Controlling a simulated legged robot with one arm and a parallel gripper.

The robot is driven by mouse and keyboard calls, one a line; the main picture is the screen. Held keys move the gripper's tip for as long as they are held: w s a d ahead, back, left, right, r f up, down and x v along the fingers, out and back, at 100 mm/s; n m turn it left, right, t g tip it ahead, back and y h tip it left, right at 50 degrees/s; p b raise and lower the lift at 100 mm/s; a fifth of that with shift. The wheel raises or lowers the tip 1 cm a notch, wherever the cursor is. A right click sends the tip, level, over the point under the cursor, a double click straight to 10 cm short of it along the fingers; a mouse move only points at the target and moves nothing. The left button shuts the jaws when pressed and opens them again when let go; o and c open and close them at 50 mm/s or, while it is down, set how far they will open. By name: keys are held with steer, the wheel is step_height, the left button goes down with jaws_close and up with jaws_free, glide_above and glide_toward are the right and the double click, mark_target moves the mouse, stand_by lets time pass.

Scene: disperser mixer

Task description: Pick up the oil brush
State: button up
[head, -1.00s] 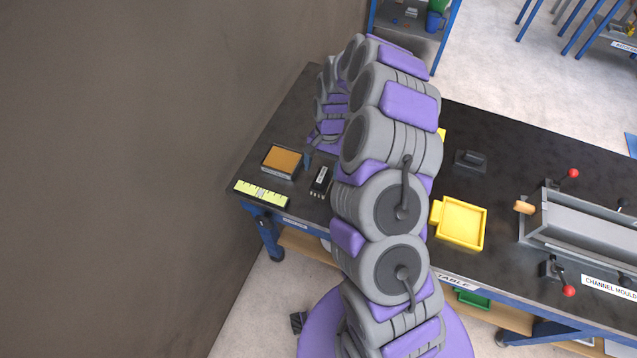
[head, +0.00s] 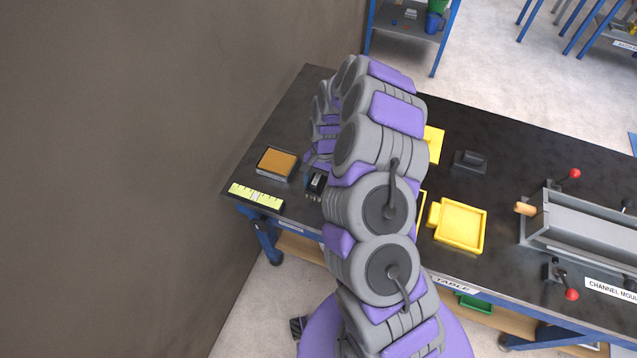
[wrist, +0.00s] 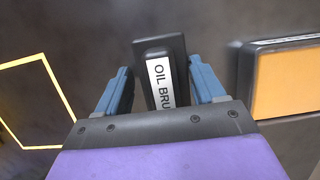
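The oil brush (head: 316,184) is a small black block on the dark table, partly covered by my arm in the head view. In the wrist view the oil brush (wrist: 158,75) shows a white label reading "OIL BRU", with the rest cut off by my gripper body. My gripper (wrist: 158,66) has its two blue fingers apart, one on each side of the brush. A narrow gap shows at the left finger; the right finger looks very close to the brush, and contact cannot be told.
An orange-topped tray (head: 277,162) lies left of the brush and also shows at right in the wrist view (wrist: 287,80). A yellow strip (head: 257,196) lies at the front edge. A yellow tray (head: 458,226) and grey channel mould (head: 585,235) are to the right.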

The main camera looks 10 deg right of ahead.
mark_target(317, 178)
steer(key=c, duration=0.3)
steer(key=shift+a, duration=0.55)
steer(key=c, duration=0.5)
steer(key=shift+d+r, duration=0.1)
steer(key=shift+d, duration=0.2)
steer(key=shift+d+r, duration=0.1)
steer(key=shift+r, duration=0.45)
steer(key=v, duration=0.1)
steer(key=p+v, duration=0.1)
steer(key=shift+s+a+r, duration=0.1)
steer(key=shift+a+r, duration=0.15)
steer(key=shift+r, duration=0.1)
steer(key=s+d, duration=0.3)
steer(key=s+d+p, duration=0.1)
steer(key=s+d, duration=0.2)
steer(key=s, duration=0.1)
steer(key=s+d+r+p, duration=0.1)
steer(key=s+d, duration=0.2)
steer(key=s, duration=0.1)
steer(key=shift+s, duration=0.1)
steer(key=shift+s+d, duration=0.45)
steer(key=shift+s, duration=0.3)
